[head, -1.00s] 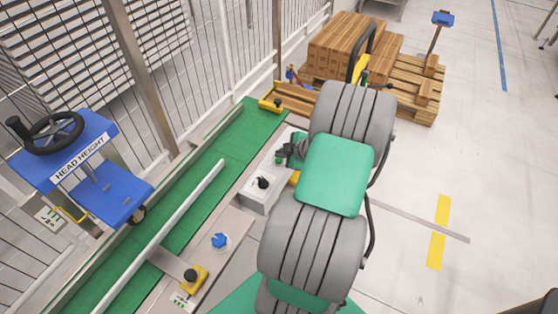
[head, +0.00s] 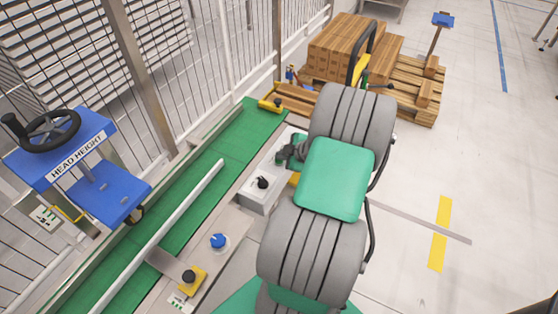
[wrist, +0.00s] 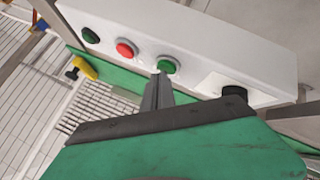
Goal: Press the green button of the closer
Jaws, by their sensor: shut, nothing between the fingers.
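The closer's light control box (wrist: 215,45) crosses the upper part of the wrist view; its near end also shows in the head view (head: 253,203). On it are a bright green button (wrist: 168,66), a red button (wrist: 126,49), a darker green button (wrist: 90,35) and a black knob (wrist: 235,92). My gripper (wrist: 161,80) is shut and empty. Its tips are right at the lower edge of the bright green button; I cannot tell whether they touch it. In the head view, my gripper (head: 284,154) is over the box, and my arm hides part of it.
A green conveyor (head: 235,140) with a pale rail runs beside the box, along a wire fence. A blue knob (head: 218,241) and a yellow-based black knob (head: 190,280) are nearer. A blue head-height handwheel unit (head: 85,160) stands left. Pallets with boxes (head: 345,45) are behind.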

